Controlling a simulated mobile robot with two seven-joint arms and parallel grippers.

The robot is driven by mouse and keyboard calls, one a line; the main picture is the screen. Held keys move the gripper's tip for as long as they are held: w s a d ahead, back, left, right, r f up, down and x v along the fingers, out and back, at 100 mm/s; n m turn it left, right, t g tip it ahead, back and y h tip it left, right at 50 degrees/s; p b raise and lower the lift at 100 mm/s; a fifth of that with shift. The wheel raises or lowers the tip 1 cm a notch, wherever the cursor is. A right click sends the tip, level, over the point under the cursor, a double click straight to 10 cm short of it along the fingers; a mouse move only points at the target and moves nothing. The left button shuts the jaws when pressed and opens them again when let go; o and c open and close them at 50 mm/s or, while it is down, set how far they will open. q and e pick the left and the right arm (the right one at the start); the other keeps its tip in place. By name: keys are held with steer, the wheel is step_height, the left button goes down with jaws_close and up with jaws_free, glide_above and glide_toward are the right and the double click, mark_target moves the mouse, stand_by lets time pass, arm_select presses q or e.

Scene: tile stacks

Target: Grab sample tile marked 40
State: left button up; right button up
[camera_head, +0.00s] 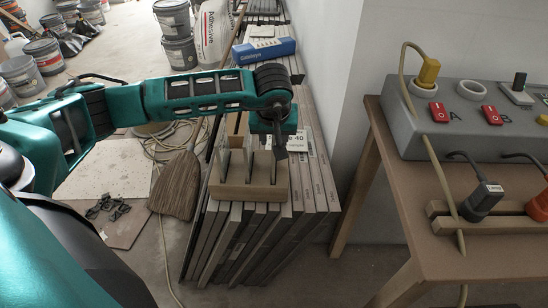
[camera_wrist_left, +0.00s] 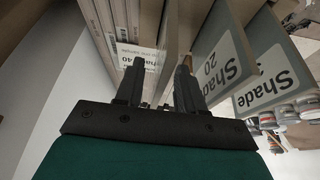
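The sample tile marked 40 shows its white label (camera_head: 300,143) at the right end of a small wooden rack (camera_head: 250,192) in the head view. In the left wrist view, a "Shade 40" label (camera_wrist_left: 137,56) is partly hidden behind a finger. My left gripper (camera_head: 281,151) points down over the rack's right end, close to that tile. In the left wrist view, my left gripper (camera_wrist_left: 160,85) has its two dark fingers apart. My right gripper is not in view.
A tile labelled "Shade 20" (camera_wrist_left: 220,68) and another "Shade" tile (camera_wrist_left: 272,78) stand close to the right finger. The rack rests on a row of upright boards (camera_head: 262,240). A blue box (camera_head: 263,51) lies behind. A wooden table (camera_head: 480,258) with a grey switch box (camera_head: 450,128) stands right.

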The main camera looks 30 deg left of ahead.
arm_select(q)
steer(key=shift+f, duration=0.25)
steer(key=shift+c, duration=0.3)
jaws_close()
steer(key=shift+r, duration=0.1)
stand_by(1.1)
